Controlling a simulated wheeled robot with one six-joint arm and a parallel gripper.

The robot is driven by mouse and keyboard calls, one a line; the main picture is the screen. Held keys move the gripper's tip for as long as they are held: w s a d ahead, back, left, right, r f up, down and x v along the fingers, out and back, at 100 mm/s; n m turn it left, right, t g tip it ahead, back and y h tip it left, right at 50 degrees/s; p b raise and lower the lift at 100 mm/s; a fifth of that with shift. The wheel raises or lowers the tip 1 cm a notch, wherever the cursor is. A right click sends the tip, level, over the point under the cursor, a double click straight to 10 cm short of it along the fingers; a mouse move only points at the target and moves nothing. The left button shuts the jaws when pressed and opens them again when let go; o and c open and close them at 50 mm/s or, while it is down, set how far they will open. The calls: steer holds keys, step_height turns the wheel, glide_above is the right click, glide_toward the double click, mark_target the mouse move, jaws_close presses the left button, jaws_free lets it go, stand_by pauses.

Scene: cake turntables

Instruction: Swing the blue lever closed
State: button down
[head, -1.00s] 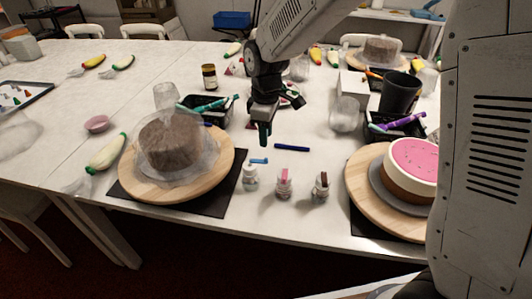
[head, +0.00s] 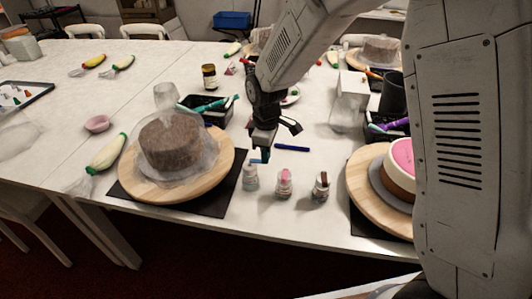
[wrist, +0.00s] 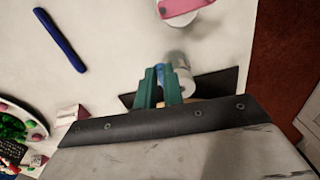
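The blue lever sits on top of the leftmost small bottle (head: 250,180), near the table's front edge. In the wrist view a bit of the blue lever (wrist: 160,73) shows between my teal fingertips, beside the pale bottle (wrist: 183,78). My gripper (head: 261,156) points down right at the lever and hides most of it in the head view. In the wrist view the two fingers of my gripper (wrist: 160,85) stand a narrow gap apart. I cannot tell whether they touch or grip the lever.
Two similar bottles with a pink top (head: 284,183) and a brown top (head: 321,187) stand to the right. A brown cake (head: 170,142) on a wooden turntable (head: 150,190) is close on the left. A blue stick (head: 292,147) lies behind the bottles.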

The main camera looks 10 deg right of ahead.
steer(key=shift+s+m, duration=0.1)
steer(key=shift+m, duration=0.2)
steer(key=s+a+m, duration=0.3)
steer(key=a+m, duration=0.3)
steer(key=m, duration=1.2)
stand_by(0.4)
steer(key=shift+m, duration=0.3)
steer(key=c, duration=1.5)
jaws_free()
